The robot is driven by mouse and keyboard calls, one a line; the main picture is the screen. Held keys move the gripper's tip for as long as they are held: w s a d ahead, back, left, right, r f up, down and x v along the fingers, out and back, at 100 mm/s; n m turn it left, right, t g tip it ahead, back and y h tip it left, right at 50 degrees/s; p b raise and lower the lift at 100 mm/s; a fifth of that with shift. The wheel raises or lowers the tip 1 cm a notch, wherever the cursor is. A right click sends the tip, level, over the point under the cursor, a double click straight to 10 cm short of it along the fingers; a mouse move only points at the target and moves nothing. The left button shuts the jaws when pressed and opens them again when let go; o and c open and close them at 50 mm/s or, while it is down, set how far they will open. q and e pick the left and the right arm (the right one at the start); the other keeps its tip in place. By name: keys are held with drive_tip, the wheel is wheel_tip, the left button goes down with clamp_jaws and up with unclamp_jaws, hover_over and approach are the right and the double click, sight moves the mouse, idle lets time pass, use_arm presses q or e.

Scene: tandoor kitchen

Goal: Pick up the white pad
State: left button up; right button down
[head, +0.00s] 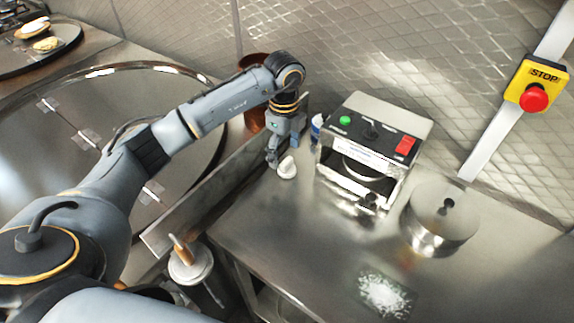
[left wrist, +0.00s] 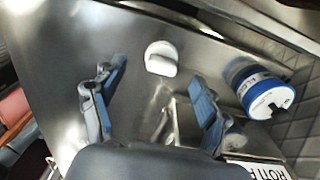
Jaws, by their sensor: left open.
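The white pad (head: 287,167) is a small, rounded white piece with a raised part. It rests on the steel counter, left of the control-panel machine. In the left wrist view the pad (left wrist: 161,57) lies beyond the fingertips, roughly between the lines of the two fingers. My left gripper (head: 274,156) points down just beside the pad, on its left in the head view. In the left wrist view the left gripper (left wrist: 158,78) has its blue-padded fingers wide apart with nothing between them. My right gripper is not in view.
The machine (head: 362,150) with green and red buttons stands close right of the pad. A blue-and-white container (left wrist: 262,92) stands near the right finger. A copper-brown pot (head: 254,118) is behind my wrist. A steel cylinder (head: 440,215) and white powder (head: 384,294) are further right.

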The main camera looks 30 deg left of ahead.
sight(286, 160)
use_arm(q)
drive_tip(key=shift+f+p, duration=0.45)
drive_tip(key=shift+f, duration=0.15)
wheel_tip(286, 160, down, 4)
drive_tip(key=shift+w+d+r+p, duration=0.15)
drive_tip(key=shift+r+p, duration=0.1)
drive_tip(key=shift+p, duration=0.4)
drive_tip(key=shift+f, duration=0.4)
drive_tip(key=c, duration=1.3)
